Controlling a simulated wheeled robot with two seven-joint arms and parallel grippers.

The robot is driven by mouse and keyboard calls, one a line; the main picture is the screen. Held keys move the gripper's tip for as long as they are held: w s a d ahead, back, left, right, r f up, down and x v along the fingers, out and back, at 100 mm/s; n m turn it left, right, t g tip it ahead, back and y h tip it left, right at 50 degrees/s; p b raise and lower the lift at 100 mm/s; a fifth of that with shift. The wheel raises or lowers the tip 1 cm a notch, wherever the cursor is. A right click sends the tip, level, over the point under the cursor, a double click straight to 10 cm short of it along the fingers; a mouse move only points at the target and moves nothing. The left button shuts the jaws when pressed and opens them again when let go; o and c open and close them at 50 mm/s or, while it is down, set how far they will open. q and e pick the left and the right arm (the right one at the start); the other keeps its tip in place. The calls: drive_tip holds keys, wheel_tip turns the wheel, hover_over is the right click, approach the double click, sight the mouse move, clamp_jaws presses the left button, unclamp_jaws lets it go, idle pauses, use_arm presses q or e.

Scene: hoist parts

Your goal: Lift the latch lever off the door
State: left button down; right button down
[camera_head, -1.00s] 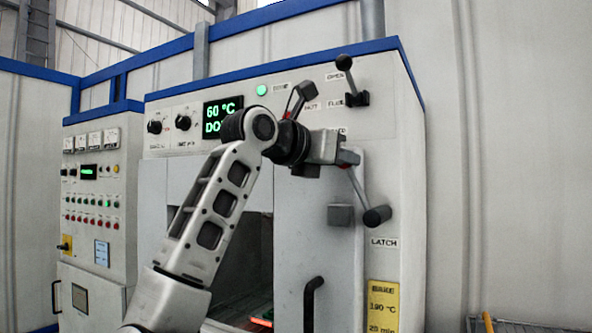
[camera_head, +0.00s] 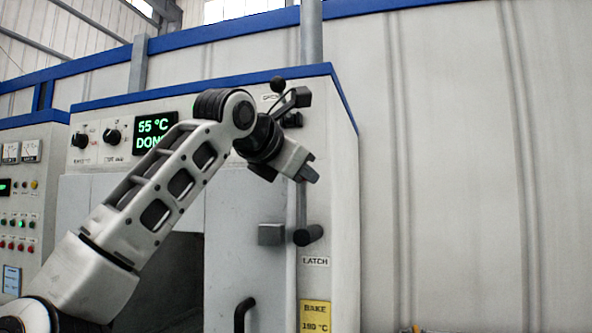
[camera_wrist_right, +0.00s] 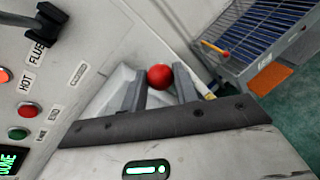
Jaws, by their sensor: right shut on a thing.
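The latch lever (camera_head: 301,204) is a thin rod rising almost upright from a dark round pivot (camera_head: 309,235) above the LATCH label. My right gripper (camera_head: 306,172) is at its upper end. In the right wrist view a red ball knob (camera_wrist_right: 160,77) sits between the two fingers of my right gripper (camera_wrist_right: 160,92), which is shut on the lever's knob end. The grey door (camera_head: 230,225) is left of the lever, with a grey block (camera_head: 271,234) near its right edge. The knob is hidden in the head view. My left gripper is not in view.
A black door handle (camera_head: 243,314) is low on the door. Another black lever (camera_head: 290,100) is close above my right gripper. The wall right of the oven is clear. A cart with a wire rack (camera_wrist_right: 262,40) shows in the right wrist view.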

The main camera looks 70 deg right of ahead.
drive_tip(key=c, duration=1.1)
unclamp_jaws()
drive_tip(key=shift+s, duration=0.1)
drive_tip(key=b+v, duration=0.1)
drive_tip(key=v, duration=1.5)
drive_tip(key=shift+f, duration=0.1)
drive_tip(key=shift+d, duration=0.1)
